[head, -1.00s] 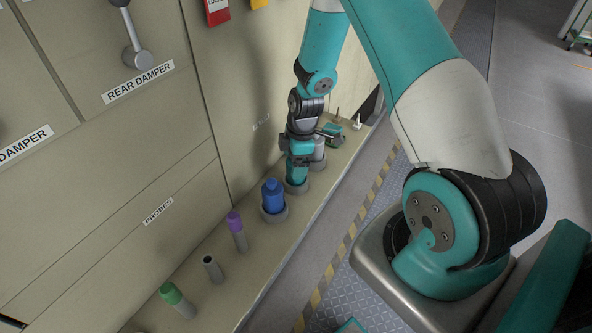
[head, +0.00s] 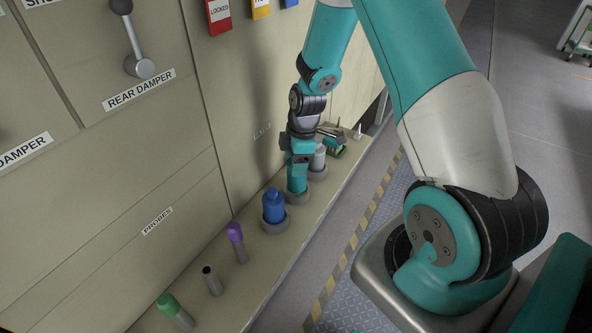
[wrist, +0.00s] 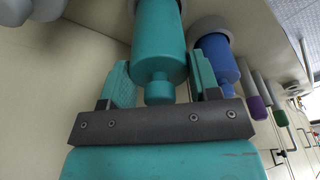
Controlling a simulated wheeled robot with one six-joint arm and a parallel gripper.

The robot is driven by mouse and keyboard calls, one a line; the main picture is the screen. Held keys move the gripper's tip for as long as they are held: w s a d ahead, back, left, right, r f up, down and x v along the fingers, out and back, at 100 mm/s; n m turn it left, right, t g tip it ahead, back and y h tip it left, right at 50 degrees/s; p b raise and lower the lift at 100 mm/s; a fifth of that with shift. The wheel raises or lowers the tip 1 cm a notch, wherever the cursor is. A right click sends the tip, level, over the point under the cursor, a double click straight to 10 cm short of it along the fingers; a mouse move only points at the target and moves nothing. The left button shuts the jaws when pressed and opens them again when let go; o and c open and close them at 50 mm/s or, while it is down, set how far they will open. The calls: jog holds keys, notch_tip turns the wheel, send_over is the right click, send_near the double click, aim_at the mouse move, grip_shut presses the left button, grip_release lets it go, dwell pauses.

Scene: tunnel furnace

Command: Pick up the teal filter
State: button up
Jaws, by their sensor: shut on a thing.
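The teal filter (head: 297,180) is an upright cylinder with a narrower knob on top. It stands in or just above a grey ring (head: 296,198) on the ledge; I cannot tell if its base is clear of the ring. My gripper (head: 298,158) is over it from above, shut on its top. In the wrist view, the filter (wrist: 158,45) lies between the two teal fingers of my gripper (wrist: 163,85), its knob pointing to the palm. The fingers hide part of its sides.
A blue filter (head: 273,206) in a grey ring stands close in front, a pale one (head: 318,158) close behind. Purple-topped (head: 236,240), grey (head: 211,280) and green-topped (head: 172,308) probes line the ledge (head: 262,262). The panel wall (head: 165,190) rises on the left.

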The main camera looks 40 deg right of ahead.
notch_tip(320, 180, up, 17)
jog(key=b, duration=0.2)
jog(key=shift+b, duration=0.4)
notch_tip(320, 180, up, 6)
jog(key=p, duration=0.4)
jog(key=shift+f+p, duration=0.1)
jog(key=shift+p, duration=0.3)
jog(key=shift+s, duration=0.1)
jog(key=s+d+b, duration=0.1)
jog(key=s+d, duration=0.2)
jog(key=s, duration=0.6)
jog(key=shift+s+d, duration=0.15)
jog(key=shift+d, duration=0.05)
